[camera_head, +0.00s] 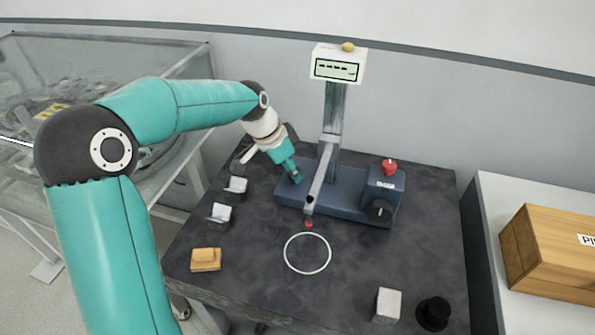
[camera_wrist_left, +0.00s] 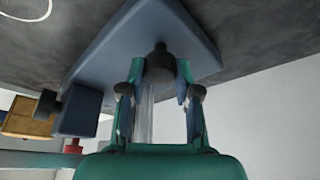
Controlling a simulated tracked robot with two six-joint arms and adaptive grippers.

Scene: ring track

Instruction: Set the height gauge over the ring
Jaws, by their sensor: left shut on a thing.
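The height gauge has a blue base (camera_head: 345,193), a grey column (camera_head: 333,125) and a display head (camera_head: 337,66) showing dashes. Its arm reaches forward to a red probe tip (camera_head: 309,223), which appears just behind the white ring (camera_head: 307,272) on the dark table, not over its middle. My left gripper (camera_head: 296,177) is at the left end of the base. In the left wrist view its fingers (camera_wrist_left: 160,78) close around a dark round knob (camera_wrist_left: 160,62) on the blue base (camera_wrist_left: 130,45). The ring partly shows there too (camera_wrist_left: 38,17). My right gripper is not in view.
A red knob (camera_head: 389,167) and black dial (camera_head: 380,210) sit at the base's right. Around the table (camera_head: 255,290) stand small grey blocks (camera_head: 236,186), a tan block (camera_head: 206,260), a light cube (camera_head: 387,304) and a black round piece (camera_head: 434,313). A wooden box (camera_head: 545,250) is right.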

